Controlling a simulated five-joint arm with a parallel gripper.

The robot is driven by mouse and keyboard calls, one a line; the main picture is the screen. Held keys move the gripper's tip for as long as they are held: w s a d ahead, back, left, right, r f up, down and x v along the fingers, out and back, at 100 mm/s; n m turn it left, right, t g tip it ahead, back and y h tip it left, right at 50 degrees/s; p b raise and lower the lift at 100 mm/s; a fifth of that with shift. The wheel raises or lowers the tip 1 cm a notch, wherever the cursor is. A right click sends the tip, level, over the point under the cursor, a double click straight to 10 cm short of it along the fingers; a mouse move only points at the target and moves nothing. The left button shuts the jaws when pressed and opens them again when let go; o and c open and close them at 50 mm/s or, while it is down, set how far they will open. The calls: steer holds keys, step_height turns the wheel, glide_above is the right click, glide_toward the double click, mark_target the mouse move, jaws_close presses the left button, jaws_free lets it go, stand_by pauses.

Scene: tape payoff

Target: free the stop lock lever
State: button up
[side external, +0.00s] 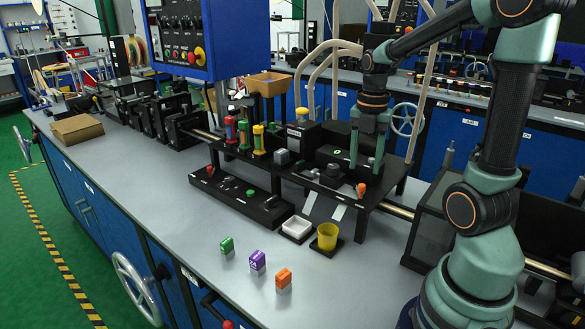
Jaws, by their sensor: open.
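My gripper (366,162) points down over the right part of a raised black fixture (345,200), its two green fingers apart with nothing seen between them. An orange-topped lever or knob (361,188) stands at the fixture's front right, just below and in front of the fingers. I cannot tell for sure which of these is the stop lock lever. Whether the fingers touch anything is also unclear.
A white tray (297,228) and a yellow cup (327,237) stand in front. Green (227,245), purple (258,260) and orange (284,278) blocks stand on the bench. The bench's front left is clear.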

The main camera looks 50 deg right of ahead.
mark_target(362, 185)
steer(key=shift+f, duration=2.7)
jaws_close()
